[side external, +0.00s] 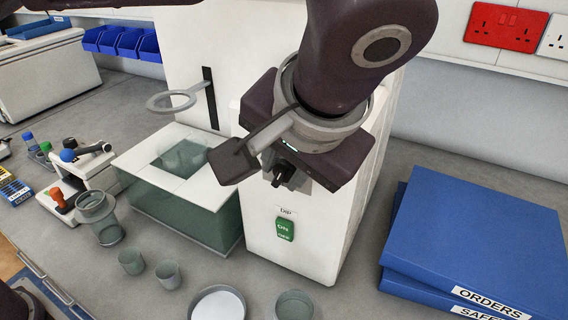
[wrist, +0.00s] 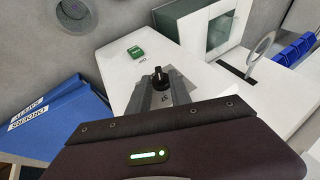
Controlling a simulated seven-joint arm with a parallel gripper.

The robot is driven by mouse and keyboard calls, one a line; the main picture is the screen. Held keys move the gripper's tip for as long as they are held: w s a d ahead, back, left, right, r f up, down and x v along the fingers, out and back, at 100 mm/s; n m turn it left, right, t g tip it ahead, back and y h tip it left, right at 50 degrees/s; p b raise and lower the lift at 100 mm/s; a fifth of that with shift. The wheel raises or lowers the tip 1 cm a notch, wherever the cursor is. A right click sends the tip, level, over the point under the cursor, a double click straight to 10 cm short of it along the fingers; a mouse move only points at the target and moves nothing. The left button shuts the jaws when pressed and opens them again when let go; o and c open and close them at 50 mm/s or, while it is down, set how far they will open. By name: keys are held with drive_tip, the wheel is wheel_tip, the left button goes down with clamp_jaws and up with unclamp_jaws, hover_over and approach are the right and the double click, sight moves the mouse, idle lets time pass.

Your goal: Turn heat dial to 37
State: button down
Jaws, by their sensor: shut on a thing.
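The heat dial is a small black knob (wrist: 160,75) on the white front of the dip unit (side external: 305,235), with a pale pointer mark on it. My gripper (wrist: 162,84) is shut on the dial, one grey finger on each side of it. In the side external view my gripper (side external: 286,172) comes down from above onto the unit and largely hides the dial.
A green ON/OFF switch (side external: 284,229) sits below the dial. A glass-walled bath (side external: 190,215) stands left of the unit, with a grey ring (side external: 172,101) above it. Blue folders (side external: 470,240) lie to the right. Beakers and a dish (side external: 218,304) stand in front.

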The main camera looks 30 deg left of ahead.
drive_tip(key=shift+a+f, duration=0.1)
drive_tip(key=shift+f, duration=0.1)
drive_tip(key=c, duration=1.5)
unclamp_jaws()
drive_tip(key=v, duration=0.7)
drive_tip(key=w+a+r+g+h, duration=0.1)
drive_tip(key=w+a+r, duration=0.15)
drive_tip(key=a, duration=0.85)
drive_tip(key=s+a+h, duration=0.3)
drive_tip(key=s+a, duration=0.3)
drive_tip(key=a, duration=0.5)
drive_tip(key=s+a+f+n+t, duration=0.1)
drive_tip(key=s+a+f, duration=0.4)
drive_tip(key=s+f, duration=0.5)
drive_tip(key=shift+s+t+h, duration=0.3)
drive_tip(key=shift+s+t, duration=0.2)
drive_tip(key=shift+s, duration=0.05)
